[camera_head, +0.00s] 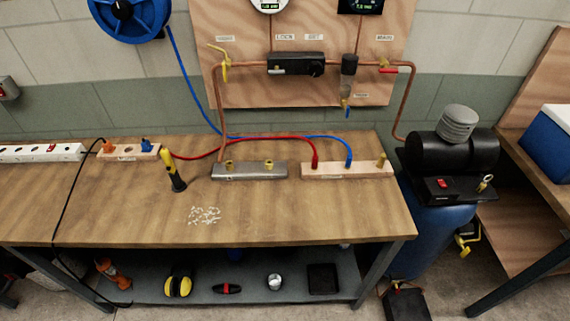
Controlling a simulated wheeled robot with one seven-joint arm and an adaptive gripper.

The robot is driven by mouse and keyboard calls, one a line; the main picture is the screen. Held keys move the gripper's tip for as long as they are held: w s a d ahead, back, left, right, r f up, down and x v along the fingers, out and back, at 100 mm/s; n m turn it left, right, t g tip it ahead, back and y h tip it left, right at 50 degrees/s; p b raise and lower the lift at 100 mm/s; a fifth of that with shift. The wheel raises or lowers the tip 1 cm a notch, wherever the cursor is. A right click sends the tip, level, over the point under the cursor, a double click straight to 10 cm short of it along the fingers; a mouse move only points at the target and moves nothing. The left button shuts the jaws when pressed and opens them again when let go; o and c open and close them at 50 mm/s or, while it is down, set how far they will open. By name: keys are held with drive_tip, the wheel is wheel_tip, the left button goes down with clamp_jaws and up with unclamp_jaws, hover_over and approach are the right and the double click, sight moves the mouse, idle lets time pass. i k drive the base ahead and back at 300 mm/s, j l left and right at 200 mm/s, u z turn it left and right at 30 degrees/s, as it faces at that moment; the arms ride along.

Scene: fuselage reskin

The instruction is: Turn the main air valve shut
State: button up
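A plywood panel on the wall carries a copper air pipe (408,95) with valves. A valve with a red lever (389,71) sits on the pipe at the right, below a small label (385,38) too blurred to read surely. Its lever looks about level, along the pipe. A valve with a yellow lever (219,62) sits at the pipe's left end, its lever slanting, under another small label (225,38). I cannot tell for certain from the labels which is the main air valve. My gripper is not in view.
A wooden workbench (120,210) stands below the panel, with a flashlight (172,170), metal manifold (250,171), wooden block (345,170) and scattered white bits (204,215). A black compressor (455,150) on a blue tank (432,235) stands at right. Its pipe rises to the panel.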

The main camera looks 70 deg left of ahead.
sight(387, 70)
drive_tip(key=u, duration=2.25)
